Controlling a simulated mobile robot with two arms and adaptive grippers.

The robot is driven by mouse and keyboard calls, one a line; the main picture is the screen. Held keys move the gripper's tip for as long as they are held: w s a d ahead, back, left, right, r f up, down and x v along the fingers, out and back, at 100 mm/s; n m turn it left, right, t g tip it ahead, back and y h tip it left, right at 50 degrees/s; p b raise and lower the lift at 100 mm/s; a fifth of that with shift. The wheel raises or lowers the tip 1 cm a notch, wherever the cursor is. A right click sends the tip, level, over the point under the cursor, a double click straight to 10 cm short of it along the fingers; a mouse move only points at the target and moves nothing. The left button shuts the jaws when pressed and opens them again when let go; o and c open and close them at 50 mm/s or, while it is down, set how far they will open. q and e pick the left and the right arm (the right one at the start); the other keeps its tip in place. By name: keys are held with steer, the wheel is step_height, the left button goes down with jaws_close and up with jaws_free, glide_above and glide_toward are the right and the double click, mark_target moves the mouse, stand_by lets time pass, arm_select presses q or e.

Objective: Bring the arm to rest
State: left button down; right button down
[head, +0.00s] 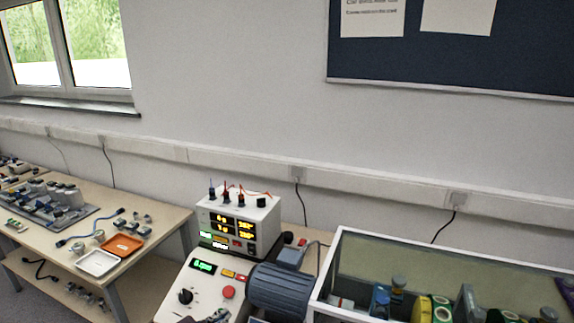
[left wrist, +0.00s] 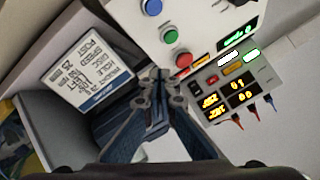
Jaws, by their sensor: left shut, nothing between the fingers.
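My left gripper (left wrist: 160,76) is shut and empty in the left wrist view, its fingertips together in front of the control panel. In the head view only a dark bit of the left gripper (head: 217,316) shows at the bottom edge, by the white control box (head: 208,283). That box has a green display, a black knob and a red button (head: 228,292). In the left wrist view the panel shows blue (left wrist: 152,7), green (left wrist: 171,35) and red (left wrist: 183,60) buttons. My right gripper is in neither view.
A white meter unit (head: 238,222) with lit displays and leads stands behind the control box. A grey motor (head: 280,290) and a white-framed enclosure (head: 335,262) stand to the right. A side table (head: 165,217) at left holds trays and parts. A lettered card (left wrist: 90,65) shows in the wrist view.

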arm_select(q)
steer(key=s+a+f+n+g+y, duration=0.1)
steer(key=s+f+n+g, duration=0.2)
steer(key=s, duration=0.8)
steer(key=s+a+f+n+g+y, duration=0.1)
steer(key=s+f+n+g, duration=0.1)
steer(key=s, duration=0.9)
steer(key=s+a+f+n+g+y, duration=0.1)
steer(key=s+f+n+g, duration=0.2)
steer(key=s, duration=0.8)
step_height(320, 180, down, 27)
steer(key=s+g+b, duration=0.1)
steer(key=b, duration=0.1)
steer(key=s+a+f+g+b, duration=0.1)
steer(key=s+a+f, duration=0.1)
steer(key=s+f, duration=1.6)
steer(key=shift+a+f+g, duration=0.25)
steer(key=shift+f+g, duration=0.15)
steer(key=shift+s, duration=0.1)
